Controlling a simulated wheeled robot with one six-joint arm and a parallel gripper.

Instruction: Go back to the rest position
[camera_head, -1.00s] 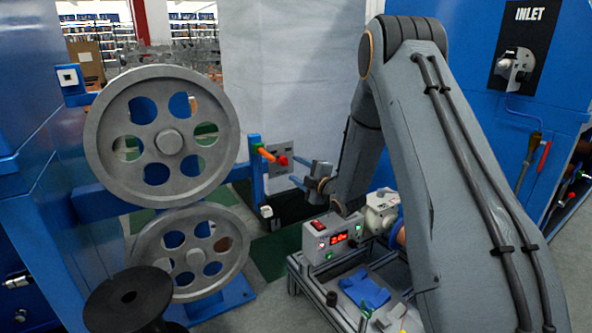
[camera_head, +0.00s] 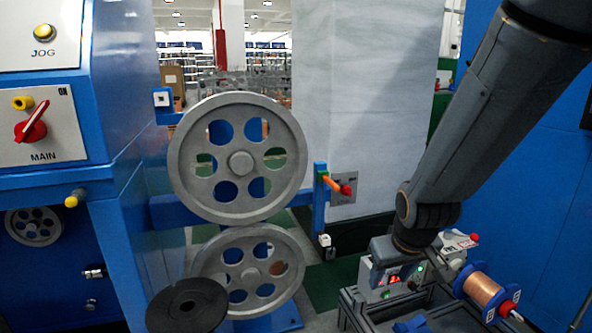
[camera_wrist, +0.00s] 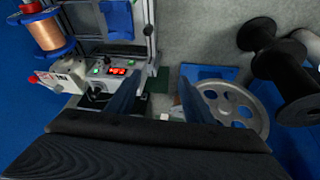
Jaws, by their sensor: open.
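My gripper (camera_wrist: 157,98) is open and empty in the wrist view, its two blue fingers standing apart with grey floor and a frame edge between them. In the head view my arm comes down from the upper right and its wrist end is above the cart; I cannot make out the fingers there.
A copper wire spool (camera_head: 481,291) sits on the grey-framed cart (camera_head: 352,313) at the lower right. Two grey pulleys (camera_head: 238,160) stand left of the arm, with a black spool (camera_head: 187,305) before them. A lever with a red knob (camera_head: 345,189) sticks out near the middle.

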